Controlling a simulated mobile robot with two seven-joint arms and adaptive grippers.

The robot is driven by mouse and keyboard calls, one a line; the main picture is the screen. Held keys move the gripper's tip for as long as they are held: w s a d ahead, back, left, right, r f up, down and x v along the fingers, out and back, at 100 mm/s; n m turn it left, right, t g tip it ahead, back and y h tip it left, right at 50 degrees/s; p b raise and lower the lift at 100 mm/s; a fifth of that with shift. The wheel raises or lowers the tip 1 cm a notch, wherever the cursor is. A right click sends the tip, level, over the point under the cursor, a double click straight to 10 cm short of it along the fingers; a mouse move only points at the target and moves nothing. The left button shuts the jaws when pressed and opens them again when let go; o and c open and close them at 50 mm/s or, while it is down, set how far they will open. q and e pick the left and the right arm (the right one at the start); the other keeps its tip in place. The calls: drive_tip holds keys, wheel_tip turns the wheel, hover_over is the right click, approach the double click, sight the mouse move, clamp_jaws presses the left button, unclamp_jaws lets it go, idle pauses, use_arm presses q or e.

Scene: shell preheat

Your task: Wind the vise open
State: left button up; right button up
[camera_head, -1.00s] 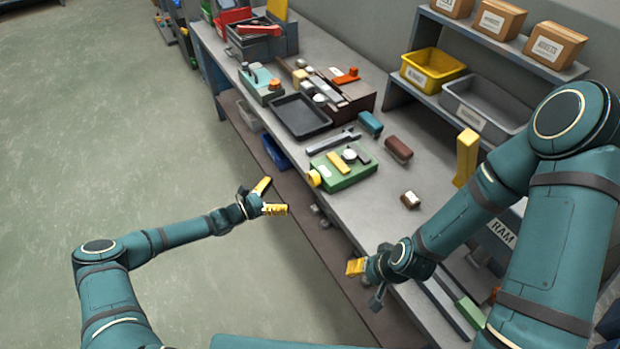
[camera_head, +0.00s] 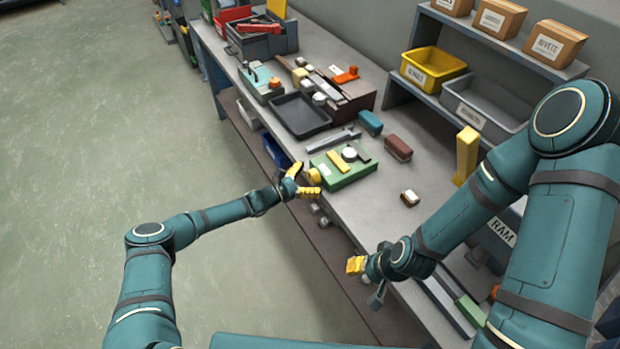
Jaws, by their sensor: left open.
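My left gripper (camera_head: 308,180) is open and empty. Its yellow fingers are spread at the front edge of the bench, beside the near left end of a green box-shaped fixture (camera_head: 346,177). This fixture has a yellow knob at that end, a yellow bar and a round white dial on top. The knob is now largely hidden behind the fingers; I cannot tell whether they touch it. No vise can be told for certain; small grey round parts (camera_head: 318,210) show below the bench edge. My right gripper (camera_head: 355,266) is at the lower right near the bench edge, its opening unclear.
A black tray (camera_head: 300,117), a grey wrench-like tool (camera_head: 333,140), a teal block (camera_head: 370,122) and a brown block (camera_head: 398,148) lie on the bench (camera_head: 375,212). A yellow upright piece (camera_head: 466,156) stands at right. The floor at left is clear.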

use_arm(q)
drive_tip(key=c, duration=1.2)
drive_tip(key=n+b, duration=0.1)
drive_tip(key=n, duration=0.1)
drive_tip(key=shift+f+n, duration=0.1)
drive_tip(key=shift+n, duration=0.3)
drive_tip(key=shift+n+b, duration=1.05)
drive_tip(key=shift+n, duration=0.95)
drive_tip(key=o, duration=1.2)
